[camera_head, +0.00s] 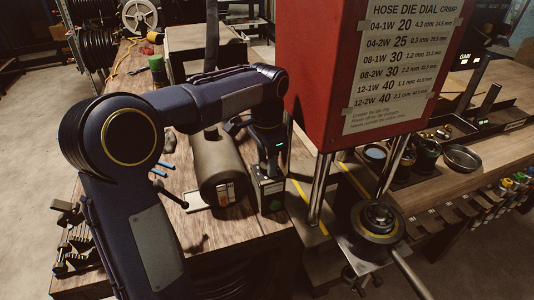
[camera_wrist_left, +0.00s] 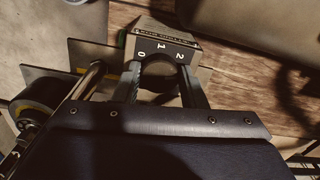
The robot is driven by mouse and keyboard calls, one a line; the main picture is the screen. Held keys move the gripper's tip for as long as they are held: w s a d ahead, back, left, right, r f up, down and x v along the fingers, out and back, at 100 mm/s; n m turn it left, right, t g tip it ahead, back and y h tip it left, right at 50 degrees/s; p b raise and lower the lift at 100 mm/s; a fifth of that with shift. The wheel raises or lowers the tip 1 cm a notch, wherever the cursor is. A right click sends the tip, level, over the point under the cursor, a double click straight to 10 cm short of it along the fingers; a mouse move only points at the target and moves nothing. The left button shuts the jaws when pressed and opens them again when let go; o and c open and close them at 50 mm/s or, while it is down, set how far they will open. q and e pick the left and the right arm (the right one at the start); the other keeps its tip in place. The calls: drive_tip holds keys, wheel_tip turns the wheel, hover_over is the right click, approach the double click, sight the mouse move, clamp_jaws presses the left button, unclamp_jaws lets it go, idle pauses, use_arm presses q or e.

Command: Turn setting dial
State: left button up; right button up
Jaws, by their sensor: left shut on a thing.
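The setting dial (camera_wrist_left: 159,75) is a dark round knob on a small box (camera_wrist_left: 195,50) marked 0, 1 and 2 in the left wrist view. My left gripper (camera_wrist_left: 160,88) has one finger on each side of the dial and is shut on it. The dial's near side is partly hidden by my wrist. In the head view the small dark box (camera_head: 271,196) stands on the wooden bench, left of the red crimper, with my left gripper (camera_head: 268,160) over it. The dial itself is hidden there. My right gripper is not in view.
The red crimper (camera_head: 325,90) with its die chart (camera_head: 405,60) stands on steel posts right of the box. A grey cylinder (camera_head: 216,165) lies close on the left. A lever with a round hub (camera_head: 378,218) is at the front right. Cups and a metal bowl (camera_head: 462,158) stand farther right.

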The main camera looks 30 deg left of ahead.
use_arm(q)
drive_tip(key=shift+m, duration=0.5)
drive_tip(key=o, duration=1)
wheel_tip(320, 180, up, 8)
drive_tip(key=shift+f, duration=0.1)
drive_tip(key=s+d+f+n+t+h, duration=0.1)
drive_tip(key=s+d+f+n+t, duration=0.1)
drive_tip(key=s, duration=0.5)
drive_tip(key=s+d+f+n+t+h, duration=0.1)
drive_tip(key=s+d+f+n, duration=0.2)
drive_tip(key=s, duration=0.5)
drive_tip(key=s+d+f+n+t+h, duration=0.1)
drive_tip(key=s+d+f+n+t, duration=0.1)
drive_tip(key=s+f+n, duration=0.2)
drive_tip(key=shift+s+d+f+t+h, duration=0.15)
drive_tip(key=shift+s+f, duration=0.15)
drive_tip(key=shift+s, duration=0.35)
drive_tip(key=shift+s+d+f+t+h, duration=0.1)
drive_tip(key=shift+s+f, duration=0.25)
drive_tip(key=shift+s, duration=0.35)
drive_tip(key=shift+s+d+f+t+h, duration=0.15)
drive_tip(key=shift+s+f, duration=0.15)
drive_tip(key=shift+s, duration=0.35)
